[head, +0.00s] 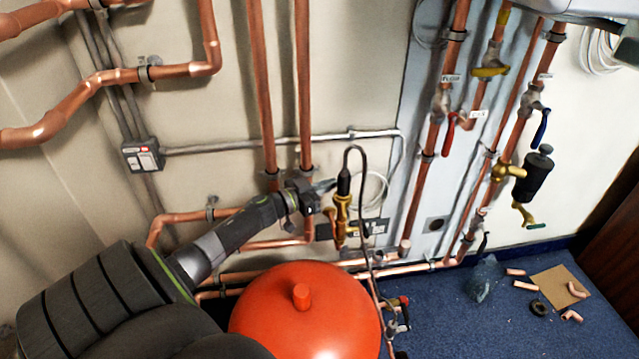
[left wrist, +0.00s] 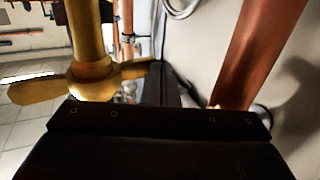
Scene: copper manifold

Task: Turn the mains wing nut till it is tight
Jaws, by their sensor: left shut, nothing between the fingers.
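A brass wing nut (left wrist: 92,80) shows large at the left of the left wrist view, on a vertical brass body, with one wing to each side. In the head view an upright brass fitting (head: 341,222) stands against the wall below a black hose end; its wings are too small to make out surely. My left gripper (head: 328,187) is at the upper left side of this fitting, shut and empty. In the left wrist view its dark fingers (left wrist: 160,118) lie just below the wing nut; whether they touch it I cannot tell. My right gripper is out of view.
A red-orange vessel (head: 305,318) stands below my left arm. Copper pipes (head: 304,95) run up the wall close behind the gripper. A black hose (head: 365,190) loops beside the fitting. Pipe offcuts (head: 524,286) and a cardboard piece (head: 558,285) lie on the blue floor.

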